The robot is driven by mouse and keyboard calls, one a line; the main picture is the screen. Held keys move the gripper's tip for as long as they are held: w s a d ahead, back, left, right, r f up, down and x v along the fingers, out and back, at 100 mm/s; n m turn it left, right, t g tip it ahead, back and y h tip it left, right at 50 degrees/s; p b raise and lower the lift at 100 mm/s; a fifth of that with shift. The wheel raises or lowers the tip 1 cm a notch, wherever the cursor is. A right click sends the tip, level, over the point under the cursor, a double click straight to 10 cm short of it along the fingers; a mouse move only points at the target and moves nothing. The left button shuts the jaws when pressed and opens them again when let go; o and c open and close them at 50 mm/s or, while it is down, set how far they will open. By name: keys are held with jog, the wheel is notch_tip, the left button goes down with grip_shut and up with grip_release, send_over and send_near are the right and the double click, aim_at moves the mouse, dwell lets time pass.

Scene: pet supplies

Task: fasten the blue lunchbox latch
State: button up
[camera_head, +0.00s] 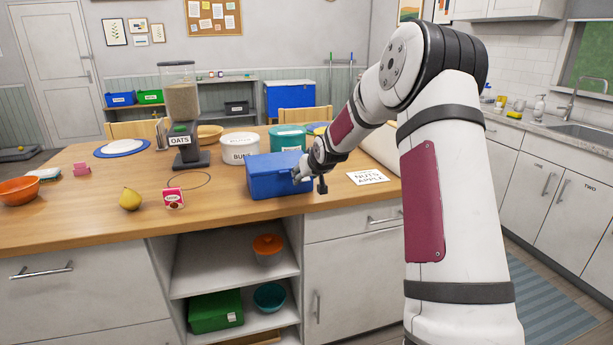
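The blue lunchbox (268,178) sits on the wooden counter near its front edge. Its lid looks down, but I cannot tell whether it is fully closed. My gripper (309,181) is at the right end of the lunchbox, close to its front right corner. It overlaps the box in the picture, and I cannot tell whether it touches it. The fingers are small and partly merged with the wrist, so their opening is unclear. No latch can be made out; that end of the box is partly hidden by my gripper.
An oats dispenser (182,115), a white bin (239,148) and a teal container (287,138) stand behind the lunchbox. A small red box (173,198) and a pear (130,199) are to its left. A paper label (367,177) lies to the right.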

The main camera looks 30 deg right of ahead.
jog(key=v, duration=1.2)
